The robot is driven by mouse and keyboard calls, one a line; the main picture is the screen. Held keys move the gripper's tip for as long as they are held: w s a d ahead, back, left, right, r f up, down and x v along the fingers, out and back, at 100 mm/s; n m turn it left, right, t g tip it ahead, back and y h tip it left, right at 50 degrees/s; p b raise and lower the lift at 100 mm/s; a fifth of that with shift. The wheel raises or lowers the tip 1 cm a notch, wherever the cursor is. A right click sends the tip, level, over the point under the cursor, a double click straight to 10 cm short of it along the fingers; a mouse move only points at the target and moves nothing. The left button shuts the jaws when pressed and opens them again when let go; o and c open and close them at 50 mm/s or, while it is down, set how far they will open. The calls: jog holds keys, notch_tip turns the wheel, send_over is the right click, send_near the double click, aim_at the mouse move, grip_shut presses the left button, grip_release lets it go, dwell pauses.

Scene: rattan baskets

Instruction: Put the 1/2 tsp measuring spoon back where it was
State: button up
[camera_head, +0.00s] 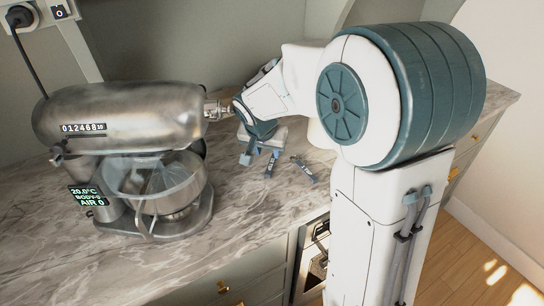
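My gripper (260,154) points down over the marble counter, just right of the stand mixer, partly hidden by my own arm. Its blue-grey finger parts are small here, and I cannot tell whether they are apart or hold anything. Two small dark slender items show on the counter by the gripper: one upright-looking item (269,168) close below it and one slanted item (305,171) to its right. They may be measuring spoons, but no size marking can be read. I cannot pick out the 1/2 tsp spoon for certain.
The silver stand mixer (125,115) with its bowl (155,185) stands on the left of the counter (225,240). A pale object (274,138) sits behind my gripper. A wall socket (22,17) with a black cord is at top left. The front counter stretch is clear.

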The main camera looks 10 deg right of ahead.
jog(key=s+d+r+n+y, duration=0.1)
jog(key=s+r+n, duration=0.1)
jog(key=s, duration=0.9)
jog(key=s+d+r+n+g+y, duration=0.1)
jog(key=s+d+r+n, duration=0.1)
jog(key=s, duration=1)
jog(key=shift+s+d+n, duration=0.15)
jog(key=shift+n, duration=0.55)
